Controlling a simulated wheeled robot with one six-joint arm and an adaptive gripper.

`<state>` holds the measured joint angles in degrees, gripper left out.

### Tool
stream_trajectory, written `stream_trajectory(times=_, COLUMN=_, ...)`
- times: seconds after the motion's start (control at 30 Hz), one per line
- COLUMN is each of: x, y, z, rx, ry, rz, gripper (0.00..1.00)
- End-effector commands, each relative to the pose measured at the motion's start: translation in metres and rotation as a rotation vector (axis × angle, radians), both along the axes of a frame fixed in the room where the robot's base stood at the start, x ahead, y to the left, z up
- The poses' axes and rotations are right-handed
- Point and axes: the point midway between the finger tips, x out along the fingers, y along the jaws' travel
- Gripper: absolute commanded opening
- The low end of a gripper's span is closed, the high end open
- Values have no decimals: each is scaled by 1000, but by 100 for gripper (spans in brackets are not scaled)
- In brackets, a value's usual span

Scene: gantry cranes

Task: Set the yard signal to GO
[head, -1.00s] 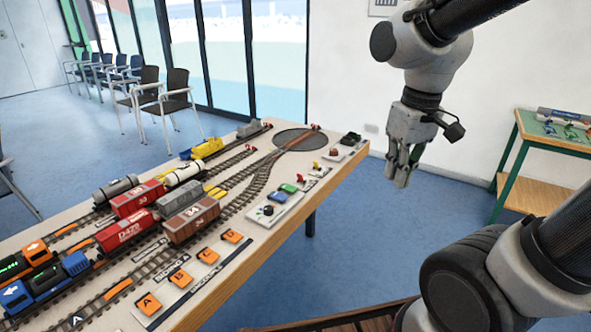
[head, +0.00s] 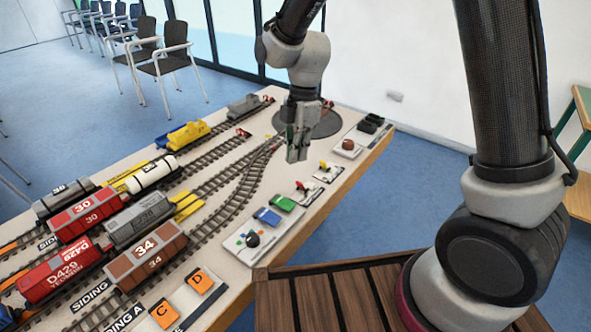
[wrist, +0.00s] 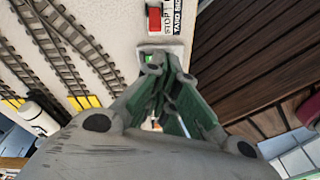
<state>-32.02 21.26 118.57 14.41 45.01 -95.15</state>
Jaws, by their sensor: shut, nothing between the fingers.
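In the wrist view, a red block (wrist: 155,19) sits on the tabletop beside a small label (wrist: 178,14) that reads in part "YARD SIG". In the head view, a plate with a red-handled lever (head: 300,187) and a plate with a yellow-handled one (head: 323,166) stand near the table's front edge. I cannot tell for sure which matches the labelled one. My gripper (head: 297,153) is shut and empty above the table, apart from the levers. Its fingertips (wrist: 160,62) hide part of a pale plate in the wrist view.
Tracks with several wagons, such as the brown wagon (head: 146,255), fill the left. Orange lettered tiles (head: 195,282) lie in front. The turntable (head: 318,124) lies behind.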

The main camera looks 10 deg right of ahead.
Motion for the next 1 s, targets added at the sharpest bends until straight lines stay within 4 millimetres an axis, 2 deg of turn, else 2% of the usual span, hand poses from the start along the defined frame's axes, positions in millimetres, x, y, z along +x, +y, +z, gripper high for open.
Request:
stream_trajectory(times=0.1, x=3, y=4, z=1, rx=33, ry=-28, rz=132, gripper=0)
stream_trajectory(times=0.3, x=5, y=4, z=1, rx=59, ry=-56, rz=289, gripper=0)
stream_trajectory(times=0.73, x=4, y=4, z=-1, rx=62, ry=-59, rz=320, gripper=0)
stream_trajectory(times=0.87, x=3, y=6, z=-12, rx=63, ry=-57, rz=319, gripper=0)
stream_trajectory(times=1.0, x=-1, y=9, z=-36, rx=61, ry=-56, rz=320, gripper=0)
